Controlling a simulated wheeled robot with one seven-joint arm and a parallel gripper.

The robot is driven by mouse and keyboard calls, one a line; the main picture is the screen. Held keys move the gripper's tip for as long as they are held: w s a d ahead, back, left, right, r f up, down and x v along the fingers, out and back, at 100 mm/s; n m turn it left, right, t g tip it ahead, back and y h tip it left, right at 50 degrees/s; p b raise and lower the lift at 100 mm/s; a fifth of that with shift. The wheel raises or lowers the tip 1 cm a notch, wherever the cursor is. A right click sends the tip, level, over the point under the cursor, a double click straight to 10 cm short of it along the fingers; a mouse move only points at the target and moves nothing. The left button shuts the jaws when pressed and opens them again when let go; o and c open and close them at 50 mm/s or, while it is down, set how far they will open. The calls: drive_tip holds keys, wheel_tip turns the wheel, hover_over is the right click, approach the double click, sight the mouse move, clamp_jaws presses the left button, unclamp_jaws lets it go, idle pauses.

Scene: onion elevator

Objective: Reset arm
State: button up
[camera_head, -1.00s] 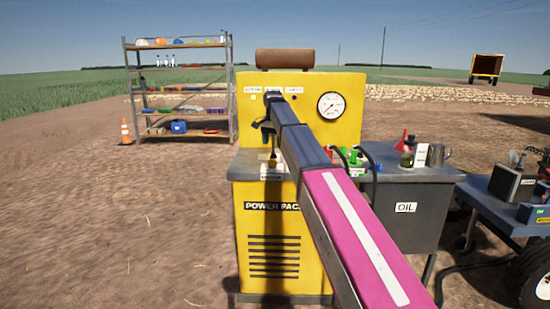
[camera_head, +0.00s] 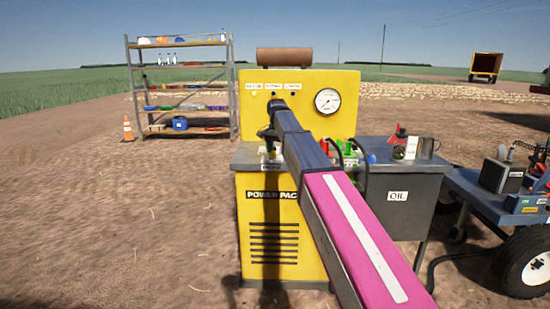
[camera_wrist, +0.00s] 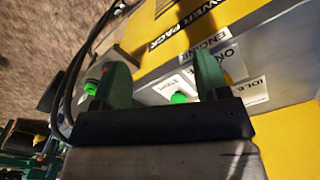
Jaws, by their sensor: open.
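My arm reaches forward over the yellow power pack (camera_head: 315,92) in the head view. My gripper (camera_head: 267,138) is at its far end, small and partly hidden by the arm, in front of the upright panel and near the grey ledge. In the wrist view my gripper (camera_wrist: 163,78) has its two green fingers well apart, with nothing held between them. A green button (camera_wrist: 180,98) on a white label shows between the fingers. I cannot tell how far the fingertips are from the panel surface.
A round gauge (camera_head: 327,101) is on the yellow panel. A grey oil cabinet (camera_head: 405,215) with cables and containers stands right of it. A blue wheeled trolley (camera_head: 490,205) is at far right. A shelf rack (camera_head: 234,90) and a cone (camera_head: 127,128) stand back left; left ground is open.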

drive_tip(key=s+d+f+n, duration=0.1)
drive_tip(key=s+d+f, duration=0.3)
drive_tip(key=f, duration=0.4)
drive_tip(key=s+d+f+n, duration=0.1)
drive_tip(key=s+d+f, duration=0.2)
drive_tip(key=s+f, duration=0.35)
drive_tip(key=s+d+f+n, duration=0.1)
drive_tip(key=s+d+f, duration=0.25)
drive_tip(key=f, duration=0.55)
drive_tip(key=s+d+f+n, duration=0.1)
drive_tip(key=s+d+f, duration=0.3)
drive_tip(key=s+f, duration=0.3)
drive_tip(key=s+d+f+n, duration=0.2)
drive_tip(key=s+d+f, duration=0.1)
drive_tip(key=s+f, duration=0.4)
drive_tip(key=s, duration=0.2)
drive_tip(key=shift+s+d, duration=0.35)
